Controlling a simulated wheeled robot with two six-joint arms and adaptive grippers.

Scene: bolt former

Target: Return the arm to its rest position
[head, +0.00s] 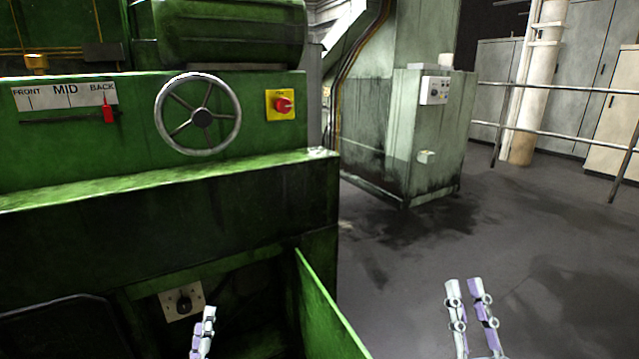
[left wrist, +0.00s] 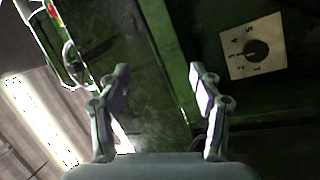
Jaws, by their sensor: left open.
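My left gripper (head: 203,330) shows at the bottom of the head view, in front of the green machine's lower recess and just right of the dial. In the left wrist view my left gripper (left wrist: 158,78) has its two fingers wide apart with nothing between them. The dial plate (head: 182,302), with a black knob, also shows in the left wrist view (left wrist: 254,47), right of the fingers and apart from them. My right gripper (head: 466,283) is at the lower right over the floor, its two fingers apart and empty.
The green machine carries a handwheel (head: 198,114), a red switch on a yellow plate (head: 281,105) and a red slider (head: 108,110) at BACK. A green panel (head: 328,312) stands right of the recess. A grey cabinet (head: 410,140) and railing stand behind open floor.

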